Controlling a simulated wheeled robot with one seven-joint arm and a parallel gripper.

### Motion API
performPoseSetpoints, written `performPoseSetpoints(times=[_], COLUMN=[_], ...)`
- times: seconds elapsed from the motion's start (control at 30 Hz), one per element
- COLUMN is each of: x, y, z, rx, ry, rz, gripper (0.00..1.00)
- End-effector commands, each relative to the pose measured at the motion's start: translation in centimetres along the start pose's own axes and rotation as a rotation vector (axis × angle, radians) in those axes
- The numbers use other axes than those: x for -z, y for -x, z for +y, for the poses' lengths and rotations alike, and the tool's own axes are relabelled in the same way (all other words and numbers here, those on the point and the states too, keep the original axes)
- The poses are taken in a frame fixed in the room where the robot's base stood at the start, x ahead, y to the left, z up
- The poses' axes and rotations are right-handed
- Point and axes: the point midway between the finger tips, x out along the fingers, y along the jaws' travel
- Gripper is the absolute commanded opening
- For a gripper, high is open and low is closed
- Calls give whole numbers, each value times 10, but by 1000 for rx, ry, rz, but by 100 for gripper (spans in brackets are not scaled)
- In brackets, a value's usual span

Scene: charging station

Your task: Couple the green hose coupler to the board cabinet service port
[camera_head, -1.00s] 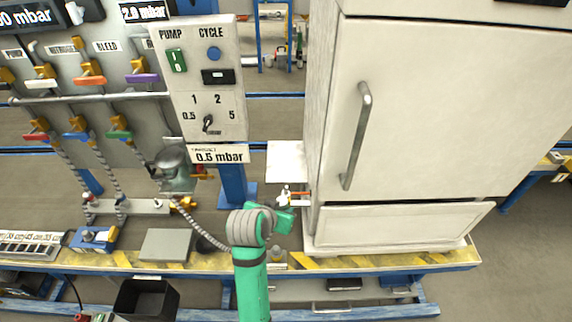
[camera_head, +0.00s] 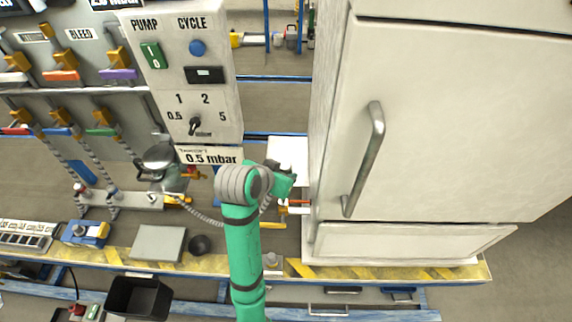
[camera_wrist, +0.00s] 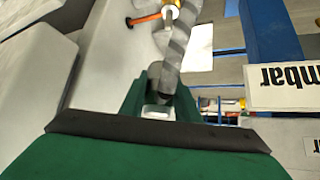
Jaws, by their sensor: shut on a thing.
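My gripper (camera_wrist: 158,105) shows in the wrist view with its green fingers shut around the dark lower end of a grey banded hose (camera_wrist: 178,45). I take this end to be the hose coupler; its green marking cannot be told apart from my green fingers. In the head view my gripper (camera_head: 287,178) is beside the cabinet's lower left side, and my wrist hides the coupler. The service port (camera_head: 294,207), with an orange-red lever, sits low on that side, just below my gripper in the picture. The port fitting (camera_wrist: 168,12) also shows at the top of the wrist view, apart from my fingertips.
The white cabinet (camera_head: 450,110) stands close on the right. A control box (camera_head: 185,75) with a 0.5 mbar sign stands to the left. The hose (camera_head: 200,215) trails left towards a metal pot (camera_head: 160,160). A grey plate (camera_head: 158,243) and black bin (camera_head: 137,297) are lower left.

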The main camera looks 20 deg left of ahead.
Motion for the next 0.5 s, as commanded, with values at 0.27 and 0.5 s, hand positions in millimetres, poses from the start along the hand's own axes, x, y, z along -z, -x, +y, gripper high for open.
performPoseSetpoints(times=[0.27,0.5], x=[-2,-7], y=[2,0], z=[-7,-8], rx=[10,19], ry=[9,21], rz=[1,0], gripper=[0,0])
